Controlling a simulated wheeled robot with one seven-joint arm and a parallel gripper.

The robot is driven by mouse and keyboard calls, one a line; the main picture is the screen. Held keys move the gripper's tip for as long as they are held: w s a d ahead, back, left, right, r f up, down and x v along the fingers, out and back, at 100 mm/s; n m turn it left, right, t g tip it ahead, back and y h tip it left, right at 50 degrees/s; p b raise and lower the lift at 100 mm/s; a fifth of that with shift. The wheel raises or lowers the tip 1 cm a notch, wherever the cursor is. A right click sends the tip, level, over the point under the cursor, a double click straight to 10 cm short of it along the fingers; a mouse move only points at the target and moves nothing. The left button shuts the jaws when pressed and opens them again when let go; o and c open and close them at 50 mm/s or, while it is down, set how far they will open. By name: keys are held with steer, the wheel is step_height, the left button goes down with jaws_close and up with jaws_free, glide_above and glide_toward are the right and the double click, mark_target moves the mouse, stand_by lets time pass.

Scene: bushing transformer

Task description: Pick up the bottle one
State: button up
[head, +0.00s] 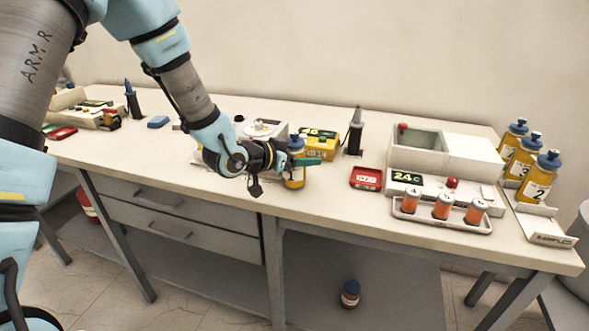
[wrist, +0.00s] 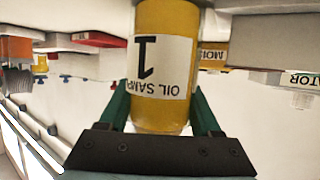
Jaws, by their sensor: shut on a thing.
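The bottle one (head: 294,182) is yellow with a blue cap. It is upright near the middle of the bench, partly hidden by my gripper (head: 294,162). In the wrist view the bottle (wrist: 165,70) appears upside down, with a white label reading "1" and "OIL SAMP…". The green fingers of my gripper (wrist: 162,108) are on both sides of it, shut on its body. I cannot tell whether its base touches the bench.
Similar yellow bottles, including number 2 (head: 535,188) and number 3 (head: 518,168), stand in a rack at the bench's right end. A tray (head: 440,224) holds three orange vials. A yellow device (head: 318,146) and black stand (head: 354,138) are behind my gripper. A small bottle (head: 349,293) is below the bench.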

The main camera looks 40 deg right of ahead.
jaws_close()
steer(key=shift+r, duration=0.1)
